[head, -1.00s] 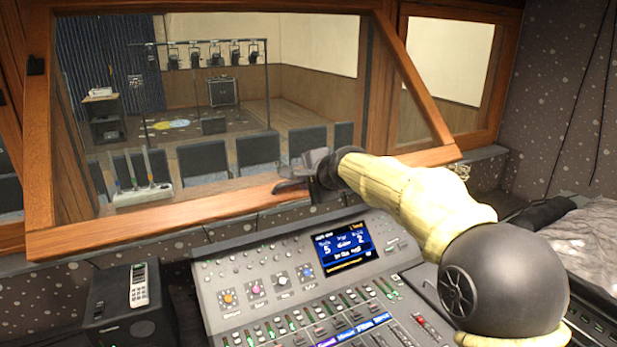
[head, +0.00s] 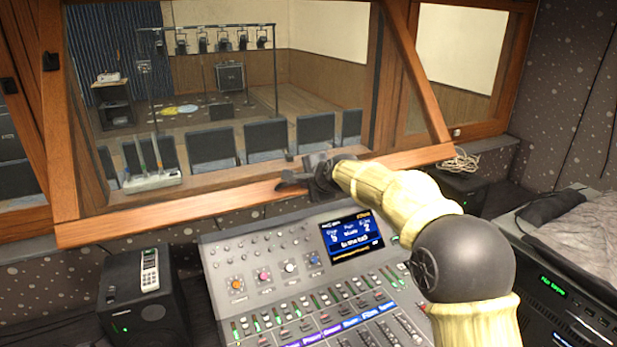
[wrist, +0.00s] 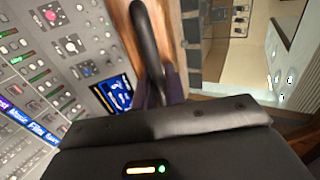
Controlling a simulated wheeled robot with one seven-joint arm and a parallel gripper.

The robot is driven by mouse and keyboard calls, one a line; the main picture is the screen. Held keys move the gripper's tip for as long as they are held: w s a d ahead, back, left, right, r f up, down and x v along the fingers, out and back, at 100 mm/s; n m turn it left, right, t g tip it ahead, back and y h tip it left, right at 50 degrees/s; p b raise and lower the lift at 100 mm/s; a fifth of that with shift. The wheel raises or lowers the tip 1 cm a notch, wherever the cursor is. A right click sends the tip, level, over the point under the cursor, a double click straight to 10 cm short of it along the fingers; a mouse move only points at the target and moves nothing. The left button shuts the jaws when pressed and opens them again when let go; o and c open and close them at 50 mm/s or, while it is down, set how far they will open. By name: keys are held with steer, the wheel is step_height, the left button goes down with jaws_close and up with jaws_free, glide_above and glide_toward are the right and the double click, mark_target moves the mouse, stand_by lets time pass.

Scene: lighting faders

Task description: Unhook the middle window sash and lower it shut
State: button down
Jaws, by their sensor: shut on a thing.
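The middle window sash (head: 180,216) is a wooden frame that leans out from the wall toward me, its bottom rail above the back of the console. A small dark fitting (head: 50,62) sits high on its left side; I cannot tell whether it is hooked. My gripper (head: 305,180) is at the bottom rail, right of its middle. In the wrist view my gripper (wrist: 165,88) is shut on a black curved handle (wrist: 147,40) beside the wooden rail (wrist: 120,42). The fingers partly hide the grip.
The mixing console (head: 290,245) with a lit screen (head: 352,240) lies below the sash. A black speaker (head: 130,310) with a remote (head: 150,270) stands at left. A cable coil (head: 460,162) lies at right.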

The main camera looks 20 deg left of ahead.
mark_target(297, 186)
steer(key=shift+a+f, duration=0.15)
steer(key=shift+f+p+x, duration=0.2)
steer(key=shift+p+x, duration=0.95)
steer(key=shift+x, duration=0.6)
steer(key=shift+f+p+x, duration=0.25)
steer(key=shift+p+x, duration=0.85)
steer(key=shift+x, duration=0.65)
steer(key=shift+a+f, duration=0.1)
steer(key=shift+f, duration=0.4)
steer(key=c, duration=1.2)
jaws_free()
steer(key=shift+r, duration=0.1)
